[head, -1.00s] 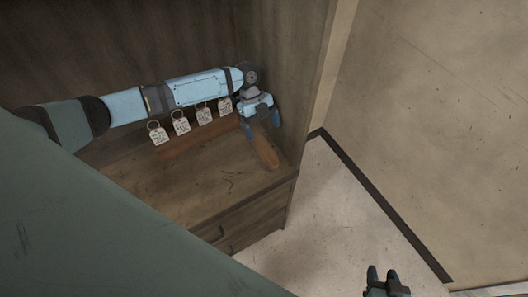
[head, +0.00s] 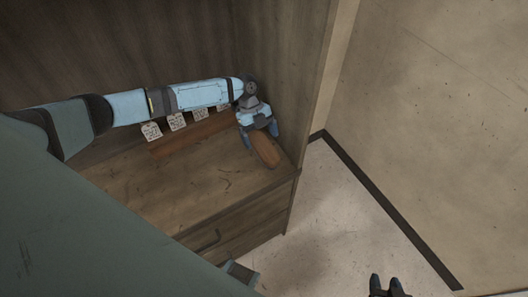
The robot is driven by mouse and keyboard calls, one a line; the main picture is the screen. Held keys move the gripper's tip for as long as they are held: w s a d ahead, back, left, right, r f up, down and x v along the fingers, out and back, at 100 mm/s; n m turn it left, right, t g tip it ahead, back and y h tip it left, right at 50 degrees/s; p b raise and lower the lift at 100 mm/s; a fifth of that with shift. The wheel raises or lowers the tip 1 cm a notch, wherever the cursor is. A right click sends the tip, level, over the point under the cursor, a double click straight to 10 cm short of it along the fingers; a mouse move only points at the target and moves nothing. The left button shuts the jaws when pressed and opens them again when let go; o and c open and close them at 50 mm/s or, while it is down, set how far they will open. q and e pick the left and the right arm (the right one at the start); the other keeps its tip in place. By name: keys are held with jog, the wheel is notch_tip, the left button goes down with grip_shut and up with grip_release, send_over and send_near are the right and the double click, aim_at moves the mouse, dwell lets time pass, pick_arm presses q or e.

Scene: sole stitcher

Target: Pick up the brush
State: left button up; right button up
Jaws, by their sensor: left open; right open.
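The brush shows as an elongated brown wooden piece (head: 266,151) lying on the wooden shelf top near its right front corner. Part of it is hidden under my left gripper. My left gripper (head: 262,143) is open and points down over the brush, with a blue finger on either side of it. I cannot tell whether the fingers touch it. My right gripper (head: 389,286) is open and empty at the bottom edge, over the floor and far from the brush.
The wooden cabinet (head: 150,193) has a back wall and a right side wall close to my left gripper. Several white tags (head: 177,122) hang behind, partly covered by my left arm. A drawer front with a dark handle (head: 205,240) is below. Pale floor lies right.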

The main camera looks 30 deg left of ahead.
aim_at(262, 145)
pick_arm(q)
jog(key=x, duration=0.2)
jog(key=b+x, duration=0.1)
jog(key=x, duration=0.2)
jog(key=shift+s+b, duration=0.25)
jog(key=shift+b, duration=0.05)
jog(key=shift+w+f, duration=0.1)
jog(key=shift+w, duration=0.1)
jog(key=shift+a, duration=0.1)
jog(key=shift+r, duration=0.25)
jog(key=c, duration=1.1)
jog(key=shift+o, duration=0.2)
jog(key=shift+w, duration=0.1)
jog(key=shift+a+r, duration=0.1)
jog(key=shift+r, duration=0.05)
